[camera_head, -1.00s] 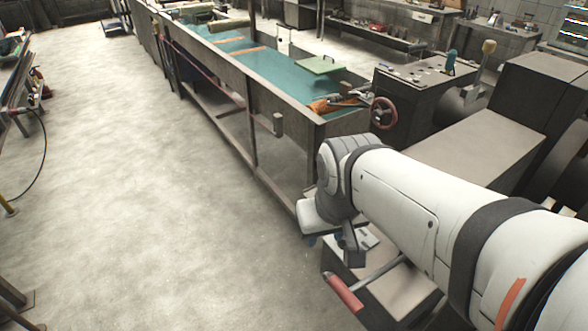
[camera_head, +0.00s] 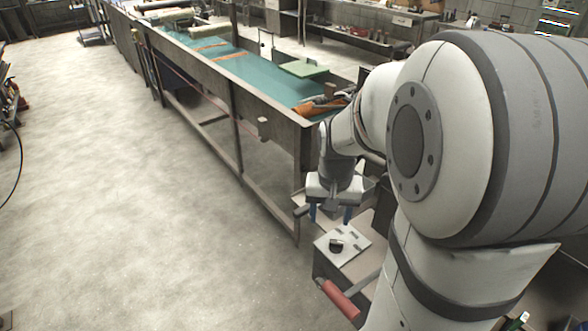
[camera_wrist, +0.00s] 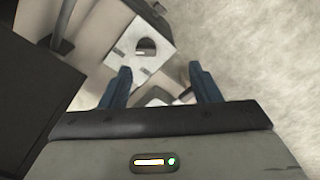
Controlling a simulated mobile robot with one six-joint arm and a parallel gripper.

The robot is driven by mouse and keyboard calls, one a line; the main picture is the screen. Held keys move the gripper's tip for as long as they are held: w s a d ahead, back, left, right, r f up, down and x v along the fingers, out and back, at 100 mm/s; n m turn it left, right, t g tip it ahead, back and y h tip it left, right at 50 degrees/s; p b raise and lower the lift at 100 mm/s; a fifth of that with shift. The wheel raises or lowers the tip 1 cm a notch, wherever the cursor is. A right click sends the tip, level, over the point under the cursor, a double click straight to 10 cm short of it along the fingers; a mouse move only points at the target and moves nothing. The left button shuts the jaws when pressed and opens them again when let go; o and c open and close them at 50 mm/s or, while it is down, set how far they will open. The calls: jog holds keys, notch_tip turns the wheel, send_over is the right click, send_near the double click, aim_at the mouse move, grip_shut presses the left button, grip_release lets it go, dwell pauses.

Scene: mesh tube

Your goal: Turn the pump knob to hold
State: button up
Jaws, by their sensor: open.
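The dark round pump knob (camera_head: 336,245) sits on a pale plate (camera_head: 350,240) on top of a box-shaped unit at the lower middle of the head view. In the wrist view the knob (camera_wrist: 146,46) shows on the pale plate, ahead of the fingers and slightly left of centre. My gripper (camera_head: 330,214) hangs above the far edge of the plate, its blue fingers apart and empty. The fingers (camera_wrist: 160,70) also show spread in the wrist view, with the knob beyond them. The knob's markings are too small to read.
A lever with a red handle (camera_head: 340,298) sticks out at the front of the unit. A long trough (camera_head: 275,125) with a teal bed runs behind my gripper. Open concrete floor (camera_head: 150,200) lies to the left. My arm hides much of the right side.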

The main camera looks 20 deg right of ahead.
aim_at(336, 240)
jog(key=shift+m+g, duration=0.3)
jog(key=shift+m, duration=0.4)
jog(key=d+f, duration=0.1)
jog(key=w+d+f, duration=0.1)
jog(key=d+f, duration=0.1)
jog(key=f, duration=0.1)
jog(key=shift+w+d, duration=0.25)
jog(key=shift+w, duration=0.15)
notch_tip(336, 240, down, 8)
jog(key=shift+r, duration=0.1)
